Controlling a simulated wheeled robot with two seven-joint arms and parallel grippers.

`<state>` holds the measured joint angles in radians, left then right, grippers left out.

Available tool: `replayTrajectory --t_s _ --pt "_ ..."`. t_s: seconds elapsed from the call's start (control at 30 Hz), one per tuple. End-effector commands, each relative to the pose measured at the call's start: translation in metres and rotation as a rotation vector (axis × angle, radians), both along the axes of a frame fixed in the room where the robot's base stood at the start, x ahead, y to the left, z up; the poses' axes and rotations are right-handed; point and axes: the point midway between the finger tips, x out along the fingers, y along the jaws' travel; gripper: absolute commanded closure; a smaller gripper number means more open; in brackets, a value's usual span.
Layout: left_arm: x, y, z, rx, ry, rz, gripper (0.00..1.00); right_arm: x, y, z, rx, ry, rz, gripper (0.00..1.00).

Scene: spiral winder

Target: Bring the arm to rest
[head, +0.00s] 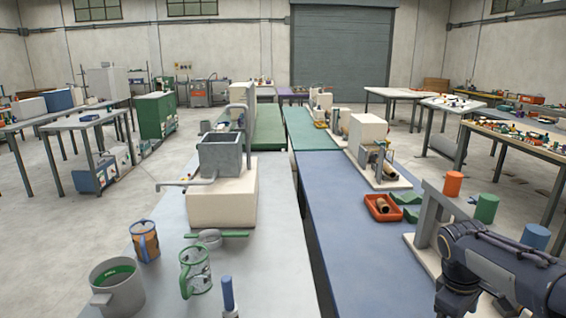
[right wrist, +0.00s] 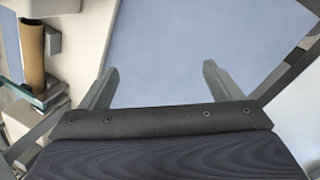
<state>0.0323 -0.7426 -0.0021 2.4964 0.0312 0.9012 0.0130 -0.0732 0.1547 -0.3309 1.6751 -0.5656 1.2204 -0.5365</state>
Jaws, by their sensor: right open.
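My right arm (head: 500,265) reaches in at the lower right of the head view, in front of a grey frame; its gripper cannot be made out there. In the right wrist view my right gripper (right wrist: 160,82) is open, its two grey fingers wide apart with nothing between them. Blue table surface (right wrist: 165,35) shows beyond the fingers. A brown tube (right wrist: 33,55) stands on a machine at the left of that view, apart from the fingers. My left gripper is in neither view.
The grey frame (head: 432,210) with orange (head: 453,184), green (head: 486,208) and blue (head: 535,236) cylinders stands close to my right arm. A red tray (head: 382,216) holds a brown tube. A winding machine (head: 368,135) stands behind it. The blue table's (head: 350,260) near middle is clear.

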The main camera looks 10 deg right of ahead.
Motion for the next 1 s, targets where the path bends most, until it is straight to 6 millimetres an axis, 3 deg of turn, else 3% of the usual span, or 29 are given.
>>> replayTrajectory --t_s 0.03,0.3,0.43,0.6,0.83,1.0 --pt "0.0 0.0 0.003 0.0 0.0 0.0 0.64 -0.021 0.021 0.008 0.09 -0.075 -0.052 0.15" --pt "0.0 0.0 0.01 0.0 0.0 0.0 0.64 -0.114 0.139 0.022 0.497 -0.357 -0.336 0.15" --pt "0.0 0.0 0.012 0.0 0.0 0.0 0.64 -0.146 0.178 0.017 0.62 -0.424 -0.451 0.15" --pt "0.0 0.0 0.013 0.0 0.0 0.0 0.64 -0.166 0.202 0.009 0.697 -0.459 -0.534 0.15" --pt "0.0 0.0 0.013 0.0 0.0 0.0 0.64 -0.168 0.205 0.007 0.709 -0.463 -0.549 0.15" --pt "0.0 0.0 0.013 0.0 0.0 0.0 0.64 -0.168 0.205 0.007 0.708 -0.463 -0.548 0.34"
